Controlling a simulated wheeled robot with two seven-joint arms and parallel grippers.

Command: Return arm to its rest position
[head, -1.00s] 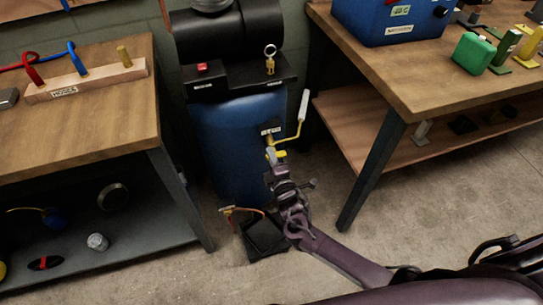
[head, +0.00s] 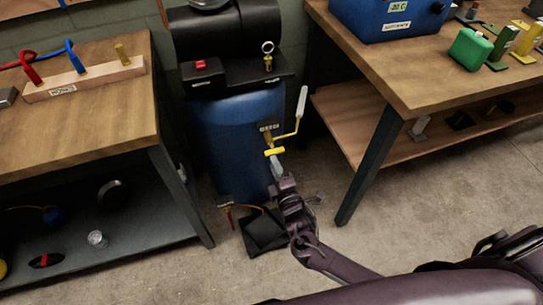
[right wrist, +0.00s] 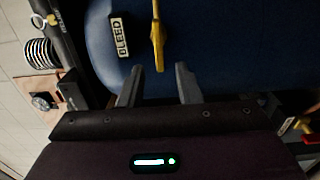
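My right arm reaches in from the lower right of the head view. Its gripper (head: 277,170) is just below the yellow valve handle (head: 274,152) at the front of the blue compressor tank (head: 235,130). In the right wrist view the two fingers of the gripper (right wrist: 158,85) are apart with nothing between them. The yellow handle (right wrist: 157,45) is ahead of the fingertips, beside a label reading BLEED (right wrist: 119,37). My left gripper is not in view.
A wooden bench (head: 75,120) with a hose rack (head: 85,80) stands at the left. Another bench (head: 430,85) with a blue box (head: 390,15) stands at the right. A black pad (head: 264,232) lies on the floor below the tank. Open floor (head: 410,190) lies at the right.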

